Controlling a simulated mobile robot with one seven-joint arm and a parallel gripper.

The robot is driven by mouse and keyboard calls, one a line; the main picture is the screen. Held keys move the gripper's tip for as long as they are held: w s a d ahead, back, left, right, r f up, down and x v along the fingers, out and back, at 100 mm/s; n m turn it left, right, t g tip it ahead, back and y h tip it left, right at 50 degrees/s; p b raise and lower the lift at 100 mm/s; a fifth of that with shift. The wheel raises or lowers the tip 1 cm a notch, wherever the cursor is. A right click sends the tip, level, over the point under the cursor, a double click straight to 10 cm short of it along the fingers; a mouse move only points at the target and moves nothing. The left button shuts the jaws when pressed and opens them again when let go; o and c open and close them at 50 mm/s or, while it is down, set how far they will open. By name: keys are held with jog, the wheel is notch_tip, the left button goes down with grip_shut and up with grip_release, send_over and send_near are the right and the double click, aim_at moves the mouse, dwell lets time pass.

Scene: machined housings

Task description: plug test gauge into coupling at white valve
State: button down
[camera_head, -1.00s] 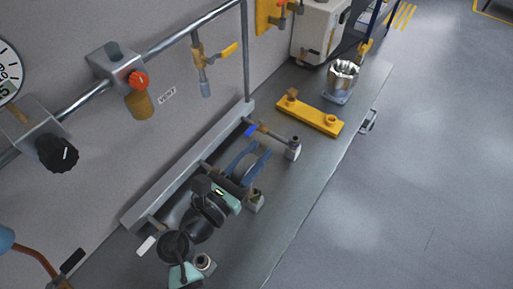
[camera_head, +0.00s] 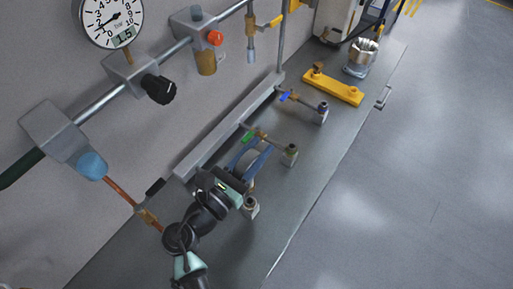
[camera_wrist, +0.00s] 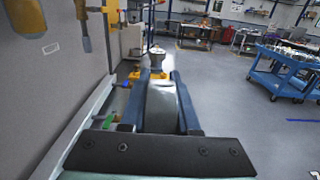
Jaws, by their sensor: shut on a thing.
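My gripper (camera_head: 253,150) has its blue fingers shut on the test gauge (camera_head: 250,161), a grey round body seen edge-on. The gauge also shows between the fingers in the wrist view (camera_wrist: 161,108); its dial face is turned away. It is held above the bench, near the green-handled valve (camera_head: 249,137) and its coupling (camera_head: 290,152). In the head view another coupling (camera_head: 251,206) stands just below my gripper, apart from the gauge as far as I can tell. I cannot make out a white valve handle; my arm covers that area.
A blue-handled valve with its coupling (camera_head: 322,112) stands farther along the bench (camera_head: 330,135). Beyond are a yellow plate (camera_head: 333,88) and a metal cup (camera_head: 359,62). A wall pipe with a black knob (camera_head: 159,88) and dial gauge (camera_head: 113,20) runs left. Open floor lies right.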

jog(key=shift+r+p, duration=0.2)
jog(key=shift+p, duration=0.1)
notch_tip(320, 180, down, 6)
jog(key=b, duration=0.4)
jog(key=shift+b, duration=0.3)
jog(key=shift+p, duration=0.5)
dwell(1.3)
jog(key=shift+f+b, duration=1.35)
jog(key=shift+f, duration=0.45)
jog(key=c, duration=0.6)
grip_release()
jog(key=shift+o, duration=0.2)
jog(key=shift+s, duration=0.1)
jog(key=b+v, duration=0.2)
jog(key=v, duration=1.1)
jog(key=shift+b, duration=0.3)
